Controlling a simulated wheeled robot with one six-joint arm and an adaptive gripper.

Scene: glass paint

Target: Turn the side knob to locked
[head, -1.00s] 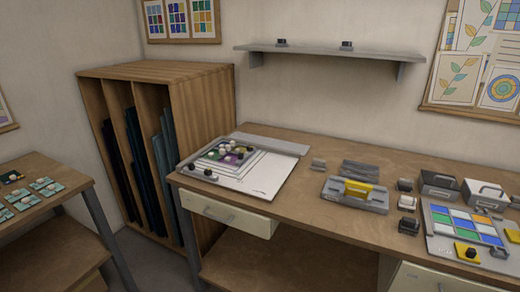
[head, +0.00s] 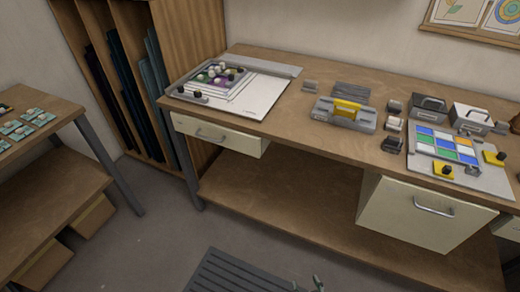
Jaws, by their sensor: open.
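The light grey panel (head: 420,172) with blue, green and white tiles lies on the right part of the workbench. A black knob on a yellow base (head: 494,158) is at its right side. Another black knob on a yellow base (head: 444,170) is near its front edge. I cannot tell which is the side knob, or read any locked mark or knob setting. My gripper is not recognisable in the head view.
A drawer front (head: 420,213) is below. A dark slatted thing (head: 240,272) is on the floor.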

